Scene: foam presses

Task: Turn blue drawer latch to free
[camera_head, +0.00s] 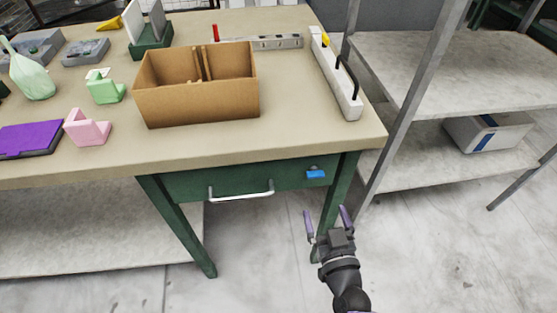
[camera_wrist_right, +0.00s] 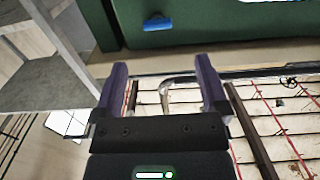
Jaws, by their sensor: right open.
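The blue drawer latch (camera_head: 316,174) is on the right end of the green drawer front (camera_head: 190,183), under the tabletop. It lies roughly level there, beside the silver drawer handle (camera_head: 241,193). The latch also shows in the right wrist view (camera_wrist_right: 157,22), at the top, beyond the fingers. My right gripper (camera_head: 327,212) is open and empty, below and in front of the latch, apart from it. Its two purple fingers (camera_wrist_right: 162,80) show spread in the wrist view. My left gripper is not in view.
A cardboard box (camera_head: 197,104) stands on the workbench (camera_head: 300,135). A white power strip (camera_head: 338,85) lies near the right edge. A green table leg (camera_head: 190,230) stands left of my gripper, and a grey shelf rack (camera_head: 410,110) stands right. Floor in front is clear.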

